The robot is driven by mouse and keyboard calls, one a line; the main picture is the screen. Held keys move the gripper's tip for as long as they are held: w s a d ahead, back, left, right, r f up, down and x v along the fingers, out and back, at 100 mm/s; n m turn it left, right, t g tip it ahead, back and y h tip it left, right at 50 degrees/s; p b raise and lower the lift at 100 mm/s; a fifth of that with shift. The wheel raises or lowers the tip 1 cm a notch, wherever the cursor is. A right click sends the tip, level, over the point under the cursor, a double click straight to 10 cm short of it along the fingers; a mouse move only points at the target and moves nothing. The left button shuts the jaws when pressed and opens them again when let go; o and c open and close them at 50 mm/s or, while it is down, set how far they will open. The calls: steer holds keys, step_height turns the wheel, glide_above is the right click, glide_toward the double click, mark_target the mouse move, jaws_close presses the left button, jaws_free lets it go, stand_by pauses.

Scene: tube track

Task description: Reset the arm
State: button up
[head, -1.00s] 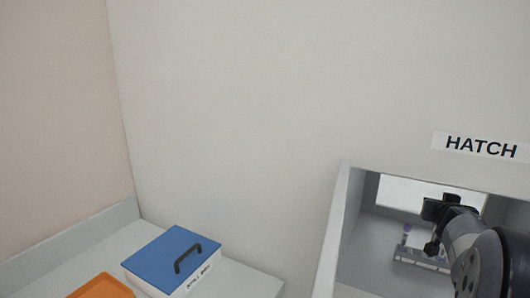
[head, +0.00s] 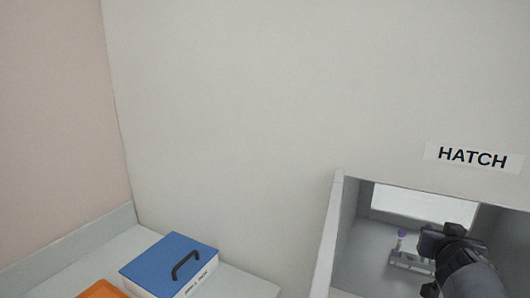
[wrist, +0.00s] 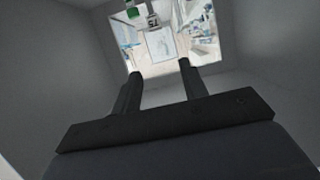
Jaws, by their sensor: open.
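My gripper (head: 447,238) is in the hatch (head: 346,225) opening at the right of the head view, with my arm coming in from the lower right. In the wrist view its two fingers (wrist: 159,72) are apart with nothing between them. My gripper and arm hide the rack's right part. At the top edge of the wrist view a green-capped thing (wrist: 133,12) shows, partly cut off.
The hatch's grey walls (wrist: 60,60) surround my gripper, with a bright opening (wrist: 168,45) at the far end. A blue-lidded box (head: 165,258) with a black handle and an orange tray (head: 103,289) sit on the counter at the lower left.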

steer(key=s+a+p, duration=0.1)
steer(key=s+a, duration=0.2)
steer(key=s, duration=0.2)
steer(key=shift+s+a+p, duration=0.25)
steer(key=shift+s+p, duration=0.15)
steer(key=shift+f, duration=0.1)
